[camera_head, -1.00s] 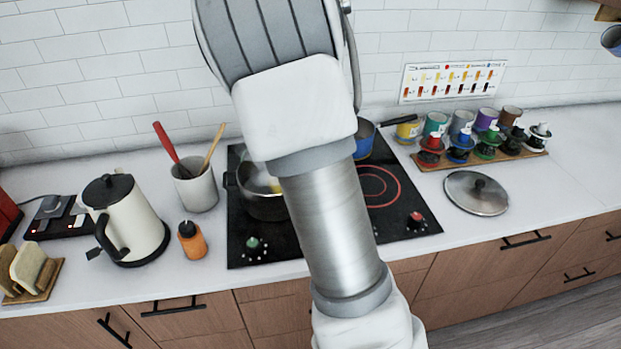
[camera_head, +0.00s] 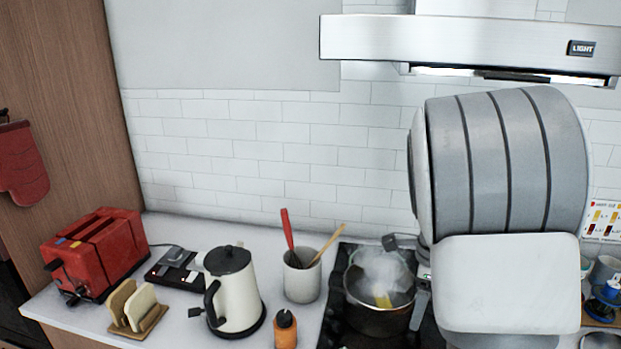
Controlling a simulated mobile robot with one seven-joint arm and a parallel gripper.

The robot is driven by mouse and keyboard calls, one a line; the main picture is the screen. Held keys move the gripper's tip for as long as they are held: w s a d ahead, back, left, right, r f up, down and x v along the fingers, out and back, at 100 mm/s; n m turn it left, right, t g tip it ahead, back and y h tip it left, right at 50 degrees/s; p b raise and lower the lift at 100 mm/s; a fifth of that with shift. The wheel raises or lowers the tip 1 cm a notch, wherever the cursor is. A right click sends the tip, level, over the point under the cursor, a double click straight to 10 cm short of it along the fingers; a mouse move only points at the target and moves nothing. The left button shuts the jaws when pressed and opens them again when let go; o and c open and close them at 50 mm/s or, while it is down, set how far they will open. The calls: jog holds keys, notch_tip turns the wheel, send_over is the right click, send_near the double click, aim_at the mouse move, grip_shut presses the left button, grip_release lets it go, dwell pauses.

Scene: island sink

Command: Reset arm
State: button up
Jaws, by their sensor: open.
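My arm, white and grey, fills the right of the head view, in front of the hob. My gripper (camera_head: 405,275) shows only in part at the left edge of the arm, beside and over the pot. Two finger-like parts stand apart, one dark above and one grey below, so it looks open. I see nothing held in it. The arm hides the rest of the gripper. The steaming pot (camera_head: 378,317) stands on the black hob with something yellow in it. I cannot tell whether the gripper touches the pot.
A utensil crock (camera_head: 302,280), an orange-bodied bottle (camera_head: 286,333), a cream kettle (camera_head: 236,300), toast in a rack (camera_head: 135,310) and a red toaster (camera_head: 95,255) stand left of the hob. A range hood (camera_head: 470,40) hangs above. Jars (camera_head: 605,270) show at far right.

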jog(key=s+a+r+n+t, duration=0.2)
jog(key=s+a+r+n, duration=0.3)
jog(key=s+n, duration=0.4)
jog(key=s+a+r+n+t, duration=0.3)
jog(key=s+a+r+n, duration=0.3)
jog(key=n, duration=0.8)
jog(key=s+r, duration=0.2)
jog(key=s, duration=0.1)
jog(key=shift+a+r+n, duration=0.15)
jog(key=shift+n, duration=0.25)
